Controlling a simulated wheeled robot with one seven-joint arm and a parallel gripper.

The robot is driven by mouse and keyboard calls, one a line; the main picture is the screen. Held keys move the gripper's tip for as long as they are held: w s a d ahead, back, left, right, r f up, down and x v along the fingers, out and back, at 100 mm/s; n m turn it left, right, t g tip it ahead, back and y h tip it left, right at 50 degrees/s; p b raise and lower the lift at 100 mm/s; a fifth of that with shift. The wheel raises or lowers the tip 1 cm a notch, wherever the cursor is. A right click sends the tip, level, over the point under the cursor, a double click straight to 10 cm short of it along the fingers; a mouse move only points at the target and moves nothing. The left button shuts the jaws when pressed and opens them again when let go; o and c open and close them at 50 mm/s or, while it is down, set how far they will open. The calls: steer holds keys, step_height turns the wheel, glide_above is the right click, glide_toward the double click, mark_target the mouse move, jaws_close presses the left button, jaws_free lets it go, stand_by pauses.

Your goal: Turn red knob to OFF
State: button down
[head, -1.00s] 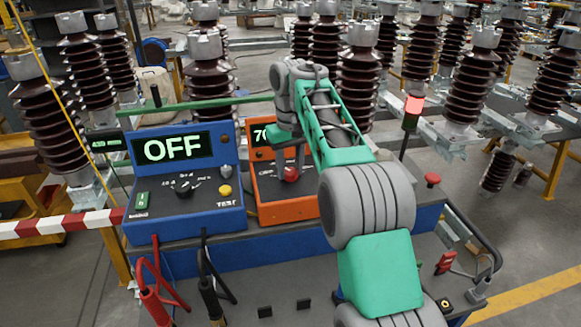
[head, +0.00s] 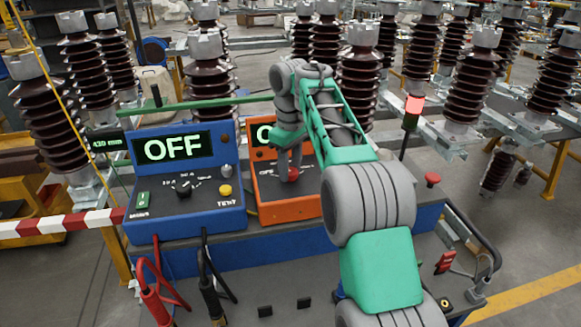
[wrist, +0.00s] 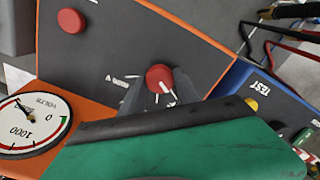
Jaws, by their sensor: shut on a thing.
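The red knob (head: 293,174) sits on the sloped dark panel of the orange box (head: 285,211). It also shows in the wrist view (wrist: 159,77), with white line marks beside it. My gripper (head: 290,163) reaches down over the panel and is shut on the red knob. In the wrist view its grey fingers (wrist: 158,90) lie on both sides of the knob. The orange box's display (head: 264,134) shows an "O"; the rest is hidden behind my arm. The lettering around the knob is too small to read surely.
A blue box (head: 185,220) with a display reading OFF, a black knob and a yellow button stands just left. In the wrist view, another red round part (wrist: 71,21) and a volts dial (wrist: 35,120) are close by. Red and black cables (head: 160,290) hang in front.

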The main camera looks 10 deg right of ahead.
mark_target(290, 170)
steer(key=c, duration=0.9)
jaws_free()
step_height(290, 170, up, 8)
steer(key=p, duration=0.7)
steer(key=shift+f, duration=0.15)
